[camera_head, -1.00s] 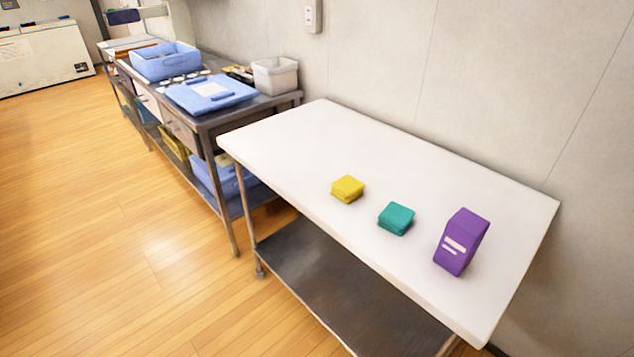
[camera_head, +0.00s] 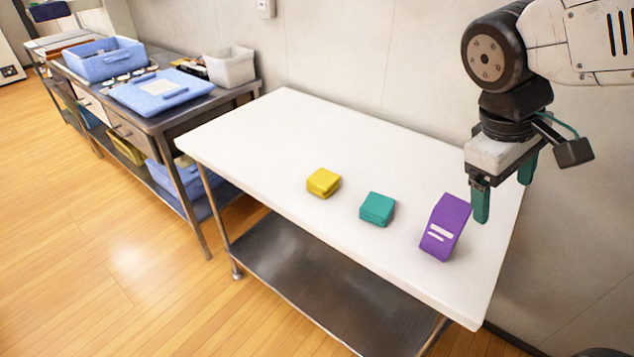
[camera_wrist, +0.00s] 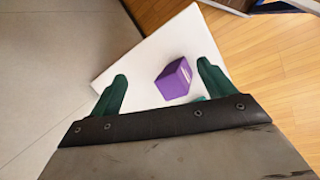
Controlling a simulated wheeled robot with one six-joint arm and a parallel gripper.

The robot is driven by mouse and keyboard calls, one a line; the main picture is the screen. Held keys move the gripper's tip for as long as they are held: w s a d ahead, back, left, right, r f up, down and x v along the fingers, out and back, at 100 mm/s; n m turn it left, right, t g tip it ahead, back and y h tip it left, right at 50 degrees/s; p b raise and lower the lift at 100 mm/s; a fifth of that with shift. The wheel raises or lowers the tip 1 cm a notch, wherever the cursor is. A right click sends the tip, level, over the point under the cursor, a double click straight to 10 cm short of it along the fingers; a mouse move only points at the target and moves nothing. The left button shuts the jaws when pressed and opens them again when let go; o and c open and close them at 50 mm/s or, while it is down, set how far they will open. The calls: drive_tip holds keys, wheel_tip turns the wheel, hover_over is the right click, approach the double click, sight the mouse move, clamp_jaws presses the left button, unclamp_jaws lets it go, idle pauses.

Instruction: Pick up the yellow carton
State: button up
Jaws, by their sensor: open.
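The yellow carton (camera_head: 323,183) is a small, low box on the white table (camera_head: 270,125), left of the other two boxes in the head view. My gripper (camera_head: 505,195) hangs above the right end of the table, fingers down, open and empty. It is well to the right of the yellow carton. In the wrist view my gripper (camera_wrist: 163,88) shows two green fingers spread apart, with the purple carton (camera_wrist: 174,78) seen between them, below. The yellow carton cannot be seen in the wrist view.
A teal carton (camera_head: 377,209) lies between the yellow carton and the purple carton (camera_head: 445,227). A metal side table at left holds a blue crate (camera_head: 103,59), a blue lid (camera_head: 162,91) and a grey bin (camera_head: 230,67). The wall runs behind the white table.

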drive_tip(key=w+a+f+n+t+h, duration=0.1)
drive_tip(key=w+a+f+n+h, duration=0.15)
drive_tip(key=w, duration=0.25)
drive_tip(key=w+a+f+n+h, duration=0.1)
drive_tip(key=w+a+n, duration=0.2)
drive_tip(key=w+n, duration=0.15)
drive_tip(key=n+t+h, duration=0.2)
drive_tip(key=n+t, duration=0.7)
drive_tip(key=n, duration=0.6)
approach(315, 182)
drive_tip(key=x, duration=0.5)
drive_tip(key=shift+s+d, duration=0.15)
drive_tip(key=shift+d, duration=0.05)
drive_tip(key=x, duration=0.7)
drive_tip(key=shift+w+f, duration=0.15)
drive_tip(key=shift+w, duration=0.15)
drive_tip(key=c, duration=1.1)
